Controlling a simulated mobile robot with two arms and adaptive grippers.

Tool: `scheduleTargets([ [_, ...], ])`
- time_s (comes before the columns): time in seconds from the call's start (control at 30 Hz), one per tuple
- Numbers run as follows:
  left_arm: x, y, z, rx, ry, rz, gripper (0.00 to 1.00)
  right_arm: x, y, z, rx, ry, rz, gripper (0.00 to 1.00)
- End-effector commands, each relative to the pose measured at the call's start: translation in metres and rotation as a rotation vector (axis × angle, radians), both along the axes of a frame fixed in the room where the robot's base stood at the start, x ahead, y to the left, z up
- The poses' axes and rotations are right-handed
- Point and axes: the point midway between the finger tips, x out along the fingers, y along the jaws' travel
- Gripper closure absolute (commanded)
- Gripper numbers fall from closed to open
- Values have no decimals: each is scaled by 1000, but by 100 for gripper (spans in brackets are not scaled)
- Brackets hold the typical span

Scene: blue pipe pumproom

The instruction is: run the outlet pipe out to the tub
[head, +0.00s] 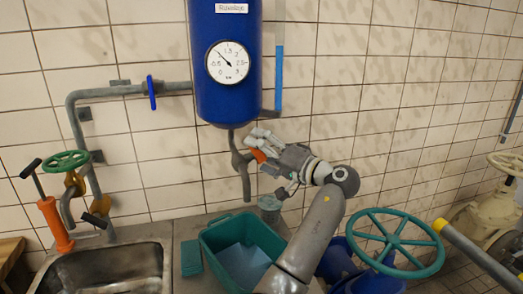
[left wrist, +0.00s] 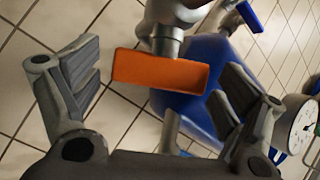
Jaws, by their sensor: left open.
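The grey outlet pipe (head: 245,186) hangs under the blue tank (head: 228,100), its lower end pointing down above the back of the tub. An orange handle (head: 257,155) sits on the pipe's fitting. The teal tub (head: 214,241) stands below, with a pale blue inside. My left gripper (head: 268,160) is at the fitting, coming from the right. In the left wrist view the orange handle (left wrist: 160,72) lies between the spread fingers of my left gripper (left wrist: 158,68), with space on both sides. My right gripper is not in view.
A metal sink (head: 105,272) is left of the tub, with a teal flat piece (head: 191,258) between. A small cup (head: 270,203) stands behind the tub's right side. A large teal handwheel (head: 396,243) is right of my arm. A gauge (head: 228,62) is on the tank.

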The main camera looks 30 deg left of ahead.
Motion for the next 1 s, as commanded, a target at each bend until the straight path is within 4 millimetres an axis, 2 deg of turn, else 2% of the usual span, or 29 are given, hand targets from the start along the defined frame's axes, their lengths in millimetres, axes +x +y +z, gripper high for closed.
scheduleTargets([
  [0.13, 0, 0, 0, 0, 0, 0, 7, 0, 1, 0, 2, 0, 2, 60],
  [0.17, 0, 0, 0, 0, 0, 0, 10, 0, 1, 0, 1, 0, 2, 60],
  [0.5, 0, 0, 0, -1, 0, -1, 53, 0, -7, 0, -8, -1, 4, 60],
  [0.67, 0, -1, 3, -25, 15, -15, 53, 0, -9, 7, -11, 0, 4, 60],
  [1.0, -1, 0, 6, -186, 154, -119, 53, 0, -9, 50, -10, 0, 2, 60],
])
